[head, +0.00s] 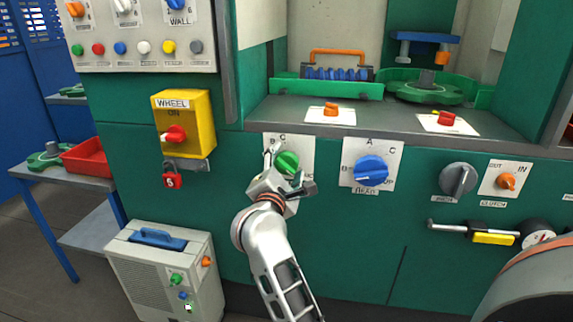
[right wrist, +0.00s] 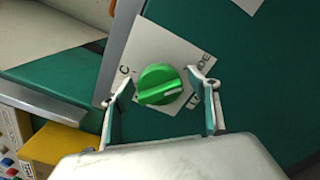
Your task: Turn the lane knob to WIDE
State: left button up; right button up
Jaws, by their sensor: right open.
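A round green knob (head: 287,162) sits on a white plate on the green machine front, below the shelf. Its plate shows letters, partly covered by my right gripper; I cannot read a full knob name. My right gripper (head: 291,168) is open in front of this knob. In the right wrist view the green knob (right wrist: 160,84) lies between the two spread fingers, which do not visibly touch it. My left gripper is not in view.
A blue knob (head: 371,170) on a lettered plate is just right of the green one. A grey knob (head: 457,180) and an orange knob (head: 507,181) are further right. A yellow WHEEL switch box (head: 183,123) is left, with a red padlock (head: 172,180). The shelf edge (head: 400,132) juts out above.

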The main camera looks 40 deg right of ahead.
aim_at(289, 126)
notch_tip(289, 126, up, 9)
jog(key=shift+a+f, duration=0.1)
jog(key=shift+a, duration=0.05)
jog(key=shift+r, duration=0.65)
